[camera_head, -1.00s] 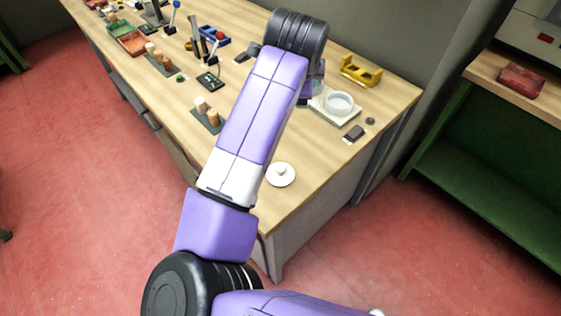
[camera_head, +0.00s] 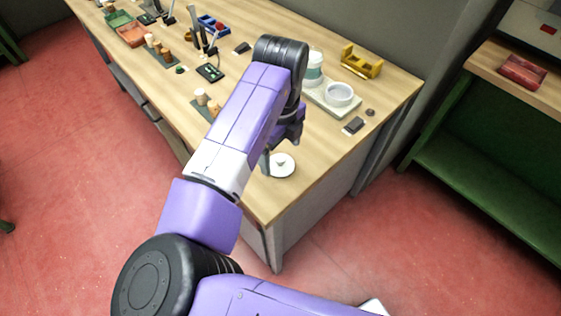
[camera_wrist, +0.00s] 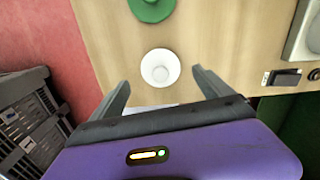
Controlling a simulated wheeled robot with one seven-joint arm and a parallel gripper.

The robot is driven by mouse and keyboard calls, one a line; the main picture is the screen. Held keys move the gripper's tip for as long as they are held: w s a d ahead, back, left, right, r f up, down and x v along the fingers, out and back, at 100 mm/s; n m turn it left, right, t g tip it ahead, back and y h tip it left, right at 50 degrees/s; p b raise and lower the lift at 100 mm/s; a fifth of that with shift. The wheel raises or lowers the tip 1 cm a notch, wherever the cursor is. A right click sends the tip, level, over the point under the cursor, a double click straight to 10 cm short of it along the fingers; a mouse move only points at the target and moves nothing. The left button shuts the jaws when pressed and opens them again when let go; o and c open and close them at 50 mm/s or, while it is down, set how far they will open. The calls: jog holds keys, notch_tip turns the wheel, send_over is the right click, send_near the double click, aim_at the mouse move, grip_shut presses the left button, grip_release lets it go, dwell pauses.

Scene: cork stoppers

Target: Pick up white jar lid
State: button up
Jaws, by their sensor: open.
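The white jar lid (camera_head: 284,168) is a round disc with a small raised middle, lying flat near the front corner of the wooden table. It also shows in the wrist view (camera_wrist: 160,68), centred just ahead of and between the two fingers. My gripper (camera_wrist: 160,80) is open and empty, with one finger to each side of the lid. In the head view my gripper (camera_head: 280,152) hangs close by the lid, and one finger partly overlaps its left edge. I cannot tell the exact height of the fingertips above the table.
A green round object (camera_wrist: 151,8) lies beyond the lid. A pale tray (camera_head: 341,112) holds a clear round dish (camera_head: 338,94) and a white jar (camera_head: 314,66). A dark block (camera_head: 353,125) lies nearby. The table's edge is close to the lid.

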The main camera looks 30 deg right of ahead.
aim_at(281, 158)
jog(key=shift+f, duration=1.9)
jog(key=c, duration=1.4)
jog(key=shift+r, duration=0.1)
